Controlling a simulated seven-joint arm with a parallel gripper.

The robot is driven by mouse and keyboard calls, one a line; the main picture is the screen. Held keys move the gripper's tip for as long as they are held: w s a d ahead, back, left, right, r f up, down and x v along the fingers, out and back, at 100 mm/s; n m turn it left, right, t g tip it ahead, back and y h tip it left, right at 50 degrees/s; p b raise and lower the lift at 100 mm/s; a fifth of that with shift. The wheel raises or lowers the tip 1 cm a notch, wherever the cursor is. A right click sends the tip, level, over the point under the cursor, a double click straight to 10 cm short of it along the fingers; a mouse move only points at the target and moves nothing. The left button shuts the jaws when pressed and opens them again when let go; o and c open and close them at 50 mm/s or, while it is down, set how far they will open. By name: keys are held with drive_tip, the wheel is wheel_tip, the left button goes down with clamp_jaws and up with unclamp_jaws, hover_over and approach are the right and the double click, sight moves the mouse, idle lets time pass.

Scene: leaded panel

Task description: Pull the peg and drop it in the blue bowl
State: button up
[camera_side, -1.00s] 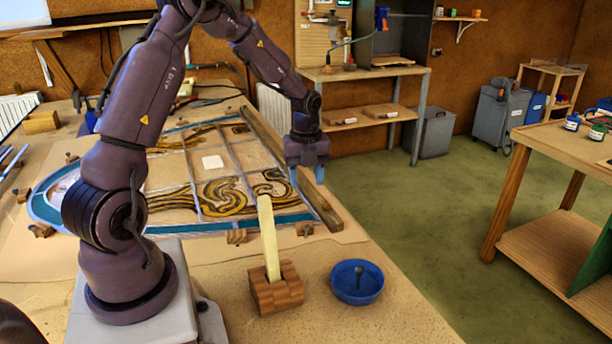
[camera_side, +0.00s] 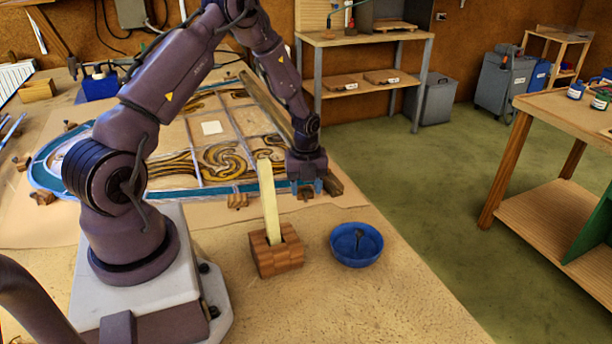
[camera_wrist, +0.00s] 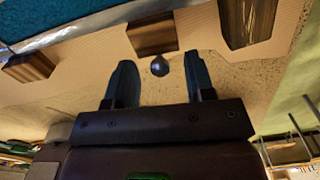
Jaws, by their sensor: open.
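My gripper (camera_side: 306,187) is open and points down at the panel's near right corner, beyond the bowl. In the wrist view, a dark, round-headed peg (camera_wrist: 160,66) shows between the two spread fingers, beside a small wooden block (camera_wrist: 153,35). The fingers do not appear to touch it; height is hard to judge. In the side view the peg is hidden or too small to tell. The blue bowl (camera_side: 335,250) stands on the bench at the near right, with a small dark pin-like thing (camera_side: 359,238) inside.
A pale upright strip (camera_side: 268,205) stands in a wooden block (camera_side: 276,258) left of the bowl, near my gripper's path. The leaded panel (camera_side: 212,128) lies behind, with wooden blocks along its edge and a long wooden bar (camera_side: 262,101) on its right.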

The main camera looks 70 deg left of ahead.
sight(306, 188)
clamp_jaws()
drive_tip(key=c, duration=0.7)
unclamp_jaws()
clamp_jaws()
drive_tip(key=shift+r, duration=0.1)
drive_tip(key=shift+r, duration=1.6)
drive_tip(key=shift+r, duration=0.1)
